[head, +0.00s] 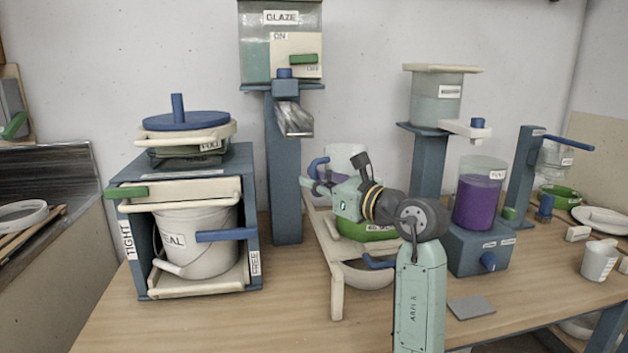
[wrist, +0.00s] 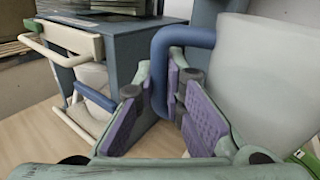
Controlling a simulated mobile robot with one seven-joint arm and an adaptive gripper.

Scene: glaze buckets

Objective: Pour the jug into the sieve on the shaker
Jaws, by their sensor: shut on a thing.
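The jug has a pale, translucent body (head: 345,156) and a blue handle (head: 317,166), and is partly hidden behind my arm. In the wrist view its body (wrist: 265,85) fills the right side and its blue handle (wrist: 185,38) runs down to the purple finger pads. My gripper (head: 316,187) is shut on the handle; it also shows in the wrist view (wrist: 160,110). The jug looks upright. The green sieve (head: 362,232) sits on the cream shaker stand (head: 337,270), below my wrist and partly hidden by my arm. Its green edge shows in the wrist view (wrist: 306,160).
A white bowl (head: 365,277) is under the stand. The blue cabinet (head: 250,190) with a bucket (head: 195,245) stands left. A glaze dispenser (head: 285,170) rises behind. A purple-filled container (head: 479,202) stands right on a blue base. The front left tabletop is clear.

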